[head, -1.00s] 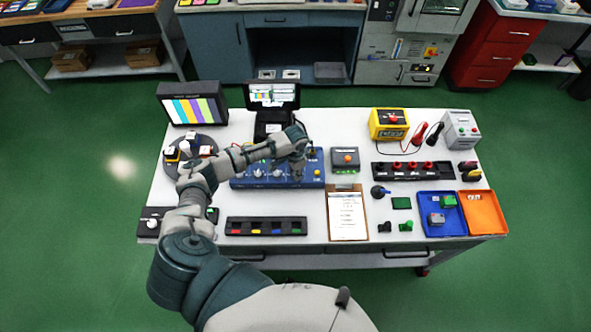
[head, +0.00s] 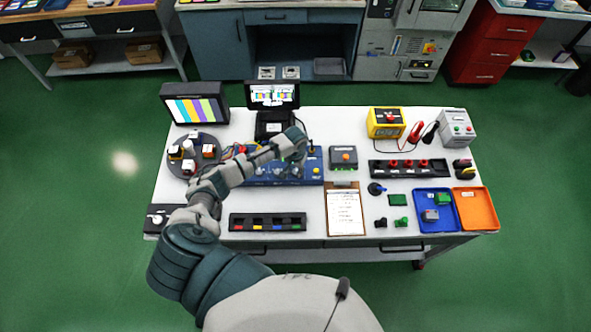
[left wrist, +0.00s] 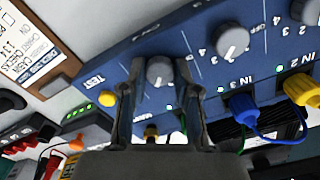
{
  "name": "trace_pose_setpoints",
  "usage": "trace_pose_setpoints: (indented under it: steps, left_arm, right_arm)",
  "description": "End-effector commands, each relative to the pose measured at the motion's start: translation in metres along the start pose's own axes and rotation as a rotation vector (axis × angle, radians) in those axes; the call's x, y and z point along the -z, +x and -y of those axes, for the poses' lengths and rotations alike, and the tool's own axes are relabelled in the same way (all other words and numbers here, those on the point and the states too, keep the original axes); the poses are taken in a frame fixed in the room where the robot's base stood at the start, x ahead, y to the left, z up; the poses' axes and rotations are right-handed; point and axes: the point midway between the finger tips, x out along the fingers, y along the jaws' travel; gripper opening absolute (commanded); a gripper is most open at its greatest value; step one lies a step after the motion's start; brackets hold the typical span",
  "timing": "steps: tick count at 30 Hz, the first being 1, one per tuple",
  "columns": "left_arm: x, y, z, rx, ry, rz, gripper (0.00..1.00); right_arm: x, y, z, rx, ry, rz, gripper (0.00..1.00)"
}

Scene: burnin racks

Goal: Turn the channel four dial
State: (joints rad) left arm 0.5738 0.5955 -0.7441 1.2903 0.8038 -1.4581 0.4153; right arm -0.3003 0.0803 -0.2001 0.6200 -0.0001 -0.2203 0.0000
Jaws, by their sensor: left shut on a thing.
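The blue mixer panel (head: 256,180) lies at the middle-left of the table, with a row of pale dials. In the left wrist view, its face (left wrist: 240,60) shows printed numbers and a yellow button marked TEST. My left gripper (head: 297,168) reaches down over the panel's right part. In the left wrist view my left gripper (left wrist: 160,64) is shut on a pale grey dial (left wrist: 159,72), a finger on each side. This dial is beside the one (left wrist: 232,40) above the IN 3 label; its own label is mostly hidden. My right gripper is not in view.
Blue and yellow plugs with cables (left wrist: 245,108) sit in the panel's lower edge, near my fingers. A grey box with an orange button (head: 344,157) and a clipboard (head: 346,212) stand right of the panel. A black holder with coloured marks (head: 267,222) lies in front.

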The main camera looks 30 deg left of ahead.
Motion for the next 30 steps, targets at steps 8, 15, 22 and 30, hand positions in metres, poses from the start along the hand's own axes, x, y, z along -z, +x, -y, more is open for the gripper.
trace_pose_setpoints:
  steps: [8, 15, 22, 30]
  left_arm:
    - [0.004, -0.003, 0.001, 0.001, -0.010, -0.011, 0.00]
    - [0.004, -0.003, 0.001, 0.001, -0.010, -0.011, 0.50]
    - [0.002, -0.002, 0.001, 0.000, -0.008, -0.006, 0.55]
    - [0.002, -0.020, 0.000, -0.001, -0.007, -0.008, 0.55]
  right_arm:
    - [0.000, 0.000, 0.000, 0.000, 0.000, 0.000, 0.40]
    - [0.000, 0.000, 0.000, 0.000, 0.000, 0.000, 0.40]
    - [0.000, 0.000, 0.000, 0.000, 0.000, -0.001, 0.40]
    - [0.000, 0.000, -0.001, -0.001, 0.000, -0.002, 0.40]
